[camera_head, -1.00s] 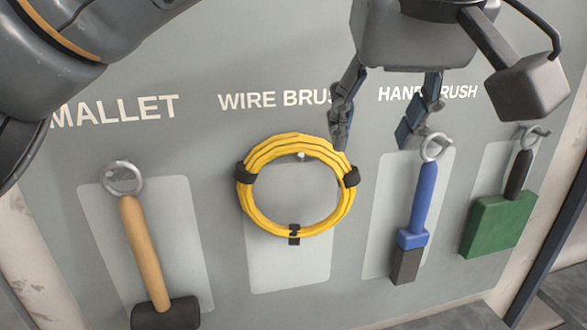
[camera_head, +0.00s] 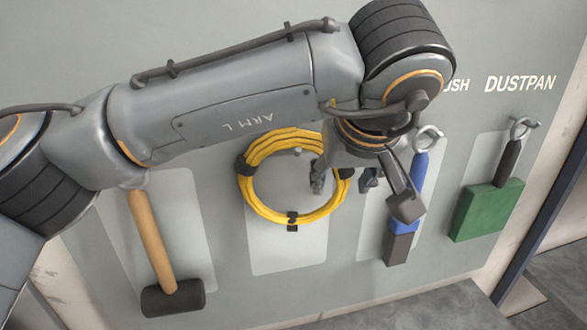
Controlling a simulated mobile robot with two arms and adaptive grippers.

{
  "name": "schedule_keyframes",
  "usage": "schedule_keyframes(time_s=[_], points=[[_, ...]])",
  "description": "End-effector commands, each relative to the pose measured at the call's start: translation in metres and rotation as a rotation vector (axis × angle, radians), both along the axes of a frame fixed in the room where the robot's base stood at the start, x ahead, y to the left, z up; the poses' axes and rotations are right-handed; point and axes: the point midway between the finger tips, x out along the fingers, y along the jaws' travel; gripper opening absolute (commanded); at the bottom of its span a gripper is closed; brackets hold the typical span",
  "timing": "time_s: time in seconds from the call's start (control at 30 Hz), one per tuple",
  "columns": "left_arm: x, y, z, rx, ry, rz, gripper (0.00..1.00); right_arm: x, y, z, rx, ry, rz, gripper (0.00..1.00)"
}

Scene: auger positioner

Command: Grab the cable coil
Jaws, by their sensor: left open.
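The yellow cable coil (camera_head: 256,200) hangs on a peg on the grey tool board, with black ties around it. My left gripper (camera_head: 343,181) is at the coil's right side. One finger shows inside the ring and the other to the right of it, with the coil's right edge between them in the picture. The gripper is open. I cannot tell whether the fingers touch the coil. My left arm hides part of the coil's upper right. My right gripper is not in view.
A mallet (camera_head: 152,240) hangs left of the coil. A blue-handled brush (camera_head: 400,240) hangs close to the right, partly behind my left gripper. A green dustpan (camera_head: 487,210) hangs farther right. The board (camera_head: 225,50) is bare above my arm.

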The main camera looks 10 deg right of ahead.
Motion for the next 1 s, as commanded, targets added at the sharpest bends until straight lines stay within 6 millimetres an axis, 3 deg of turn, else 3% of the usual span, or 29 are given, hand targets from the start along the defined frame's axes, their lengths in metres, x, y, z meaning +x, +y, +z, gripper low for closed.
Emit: schedule_keyframes(time_s=[0.27, 0.5, 1.0], points=[[0.0017, -0.0004, -0.0031, -0.001, -0.001, -0.001, 0.49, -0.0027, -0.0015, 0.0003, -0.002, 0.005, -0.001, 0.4], [0.0017, -0.0004, -0.0029, -0.001, -0.001, -0.001, 0.0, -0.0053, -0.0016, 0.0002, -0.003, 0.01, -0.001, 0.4], [-0.0019, 0.0006, 0.0017, 0.0, -0.002, 0.0, 0.0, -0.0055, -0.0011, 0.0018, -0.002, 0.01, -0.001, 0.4]])
